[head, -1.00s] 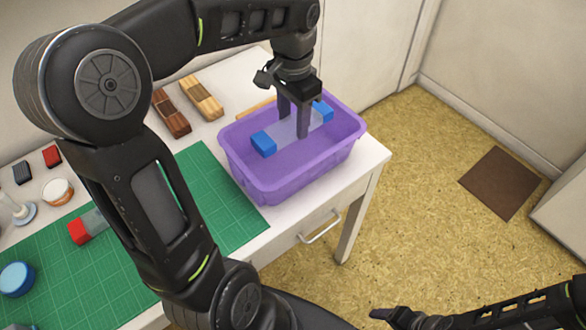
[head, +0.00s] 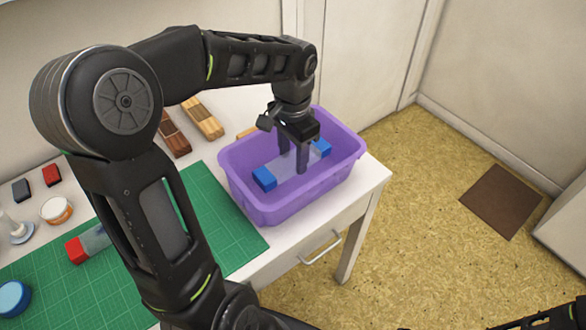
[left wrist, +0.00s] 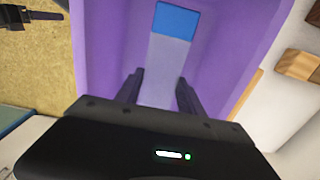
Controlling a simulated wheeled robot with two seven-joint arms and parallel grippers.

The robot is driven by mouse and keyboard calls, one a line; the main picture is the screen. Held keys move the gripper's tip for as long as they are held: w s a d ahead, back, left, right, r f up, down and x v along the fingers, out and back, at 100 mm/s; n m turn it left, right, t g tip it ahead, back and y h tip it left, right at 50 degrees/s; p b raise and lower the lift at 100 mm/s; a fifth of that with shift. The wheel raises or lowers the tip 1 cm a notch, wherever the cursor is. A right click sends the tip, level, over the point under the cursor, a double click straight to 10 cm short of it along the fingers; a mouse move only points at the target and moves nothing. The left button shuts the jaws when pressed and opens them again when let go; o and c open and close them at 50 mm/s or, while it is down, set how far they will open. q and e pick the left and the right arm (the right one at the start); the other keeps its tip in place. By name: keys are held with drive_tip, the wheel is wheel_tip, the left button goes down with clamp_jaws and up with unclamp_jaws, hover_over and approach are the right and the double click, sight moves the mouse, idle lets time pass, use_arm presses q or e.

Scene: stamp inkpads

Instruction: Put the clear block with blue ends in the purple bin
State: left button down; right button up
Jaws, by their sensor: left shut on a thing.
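The clear block with blue ends (head: 284,166) is down inside the purple bin (head: 268,208), which stands at the table's right end. My left gripper (head: 294,168) reaches into the bin from above and is shut on the block's clear middle, with a blue end on either side. In the left wrist view the block (left wrist: 166,62) runs between my two fingers (left wrist: 160,92), one blue end pointing up the picture over the bin's floor. The other end is hidden behind the gripper body. I cannot tell whether the block touches the floor. My right gripper is not clearly in view.
A green cutting mat (head: 228,222) lies left of the bin with a clear block with a red end (head: 80,250) on it. Wooden blocks (head: 202,118) lie behind. A blue round lid (head: 13,298) and a small jar (head: 56,210) are at left.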

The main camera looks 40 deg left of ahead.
sight(293, 180)
use_arm(q)
drive_tip(key=shift+f, duration=2.45)
drive_tip(key=shift+f+b, duration=0.1)
drive_tip(key=shift+b, duration=0.2)
drive_tip(key=c, duration=0.7)
unclamp_jaws()
wheel_tip(293, 180, up, 12)
drive_tip(key=shift+r+p, duration=0.15)
drive_tip(key=shift+p, duration=0.55)
